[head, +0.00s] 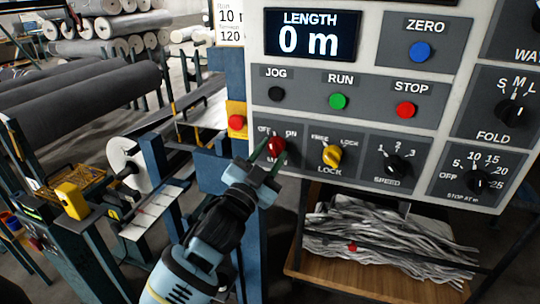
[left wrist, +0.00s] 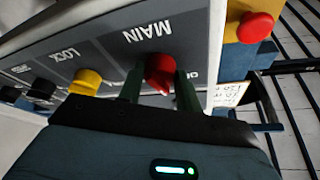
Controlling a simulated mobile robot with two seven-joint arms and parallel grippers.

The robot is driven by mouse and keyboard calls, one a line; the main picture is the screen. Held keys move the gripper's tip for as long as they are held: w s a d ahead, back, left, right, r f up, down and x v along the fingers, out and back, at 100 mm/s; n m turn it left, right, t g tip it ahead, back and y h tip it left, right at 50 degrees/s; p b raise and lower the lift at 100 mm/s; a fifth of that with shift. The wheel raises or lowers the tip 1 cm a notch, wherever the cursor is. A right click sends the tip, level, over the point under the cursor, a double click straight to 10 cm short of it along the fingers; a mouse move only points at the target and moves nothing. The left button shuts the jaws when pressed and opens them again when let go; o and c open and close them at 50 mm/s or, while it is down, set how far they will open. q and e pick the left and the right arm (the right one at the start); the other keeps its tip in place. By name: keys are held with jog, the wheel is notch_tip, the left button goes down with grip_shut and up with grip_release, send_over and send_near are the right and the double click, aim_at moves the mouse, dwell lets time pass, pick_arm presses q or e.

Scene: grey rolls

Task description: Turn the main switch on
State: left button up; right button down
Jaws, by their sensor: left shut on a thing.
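The main switch (head: 276,146) is a red knob at the lower left of the control panel (head: 378,122), between OFF and ON marks. It also shows in the left wrist view (left wrist: 160,71), under the upside-down word MAIN. My left gripper (head: 268,156) reaches up to it from below, with one green finger on each side. It is shut on the knob. The fingers partly hide the knob and its label, so I cannot tell clearly which mark it points to. My right gripper is not in view.
A yellow lock knob (head: 332,156) sits just right of the main switch, with a black speed knob (head: 398,165) further right. A red button on a yellow box (head: 236,122) is close on the left. A wooden shelf (head: 350,280) with grey scraps stands below the panel.

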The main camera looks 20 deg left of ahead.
pick_arm(q)
jog(key=m+g, duration=0.1)
jog(key=m, duration=0.3)
jog(key=r+m+g+h, duration=0.1)
jog(key=m+g, duration=0.1)
jog(key=m, duration=0.3)
jog(key=m+g+h, duration=0.1)
jog(key=m, duration=0.3)
jog(key=shift+a+r+m+g, duration=0.15)
jog(key=shift+a+m+g, duration=0.15)
jog(key=shift+a, duration=0.05)
jog(key=o, duration=1)
jog(key=shift+w, duration=0.1)
jog(key=shift+b+v, duration=0.3)
jog(key=shift+v, duration=3.6)
